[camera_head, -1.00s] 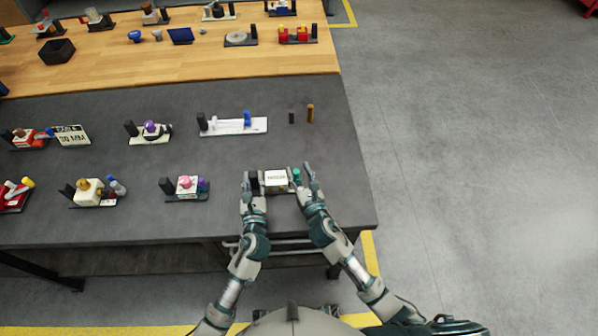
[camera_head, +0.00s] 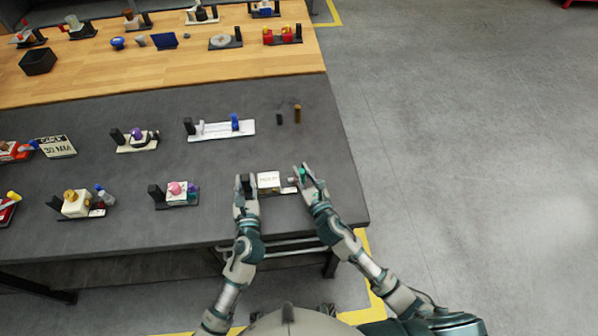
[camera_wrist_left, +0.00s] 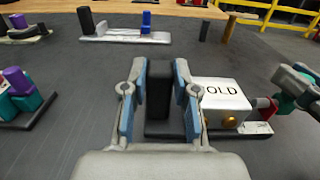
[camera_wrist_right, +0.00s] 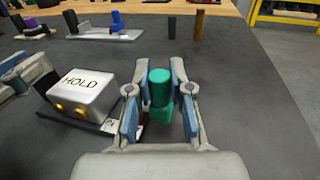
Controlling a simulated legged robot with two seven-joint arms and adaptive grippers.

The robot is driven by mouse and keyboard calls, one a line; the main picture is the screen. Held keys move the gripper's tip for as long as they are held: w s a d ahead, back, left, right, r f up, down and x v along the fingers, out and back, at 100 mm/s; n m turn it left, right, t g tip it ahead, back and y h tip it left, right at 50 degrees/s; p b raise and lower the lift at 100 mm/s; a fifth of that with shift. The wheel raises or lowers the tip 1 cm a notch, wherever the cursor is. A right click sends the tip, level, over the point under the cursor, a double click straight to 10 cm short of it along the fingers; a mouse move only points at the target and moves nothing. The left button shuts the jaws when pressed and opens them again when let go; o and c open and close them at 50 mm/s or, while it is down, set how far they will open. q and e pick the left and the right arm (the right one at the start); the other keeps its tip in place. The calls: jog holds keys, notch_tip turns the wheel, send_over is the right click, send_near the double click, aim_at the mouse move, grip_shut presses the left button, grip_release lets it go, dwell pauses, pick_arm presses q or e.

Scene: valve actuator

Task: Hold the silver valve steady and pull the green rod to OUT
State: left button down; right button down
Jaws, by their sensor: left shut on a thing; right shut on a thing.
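The silver valve is a pale block (camera_head: 268,180) lettered HOLD on top; it shows in the left wrist view (camera_wrist_left: 220,105) and right wrist view (camera_wrist_right: 85,92). It sits on a dark base with a black post at its left end (camera_wrist_left: 158,110). My left gripper (camera_head: 246,182) is shut around that post. The green rod's upright end (camera_wrist_right: 160,88) stands between the fingers of my right gripper (camera_head: 307,174), which is shut on it, apart from the block. In the left wrist view a reddish piece (camera_wrist_left: 266,108) shows between block and right gripper. A plate with partly hidden lettering lies beside the block.
A pink-knobbed fixture (camera_head: 177,192) stands left of my left gripper. A white slide fixture with a blue handle (camera_head: 222,129) is behind. Two short pegs stand behind my right gripper, one of them brown (camera_head: 297,114). The grey tabletop right of my right gripper is clear.

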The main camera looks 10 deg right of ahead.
pick_arm(q)
jog(key=shift+a+f, duration=0.2)
jog(key=shift+a, duration=0.3)
pick_arm(e)
jog(key=c, duration=1)
grip_release()
jog(key=shift+w+d+f+h, duration=0.1)
jog(key=shift+w+d+h, duration=0.15)
jog(key=shift+d, duration=0.3)
jog(key=shift+s, duration=0.1)
pick_arm(q)
jog(key=shift+d, duration=0.1)
pick_arm(e)
jog(key=shift+a, duration=0.15)
pick_arm(q)
jog(key=shift+d, duration=0.1)
pick_arm(e)
jog(key=v, duration=1.2)
pick_arm(q)
jog(key=c, duration=0.8)
grip_release()
jog(key=shift+r, duration=0.1)
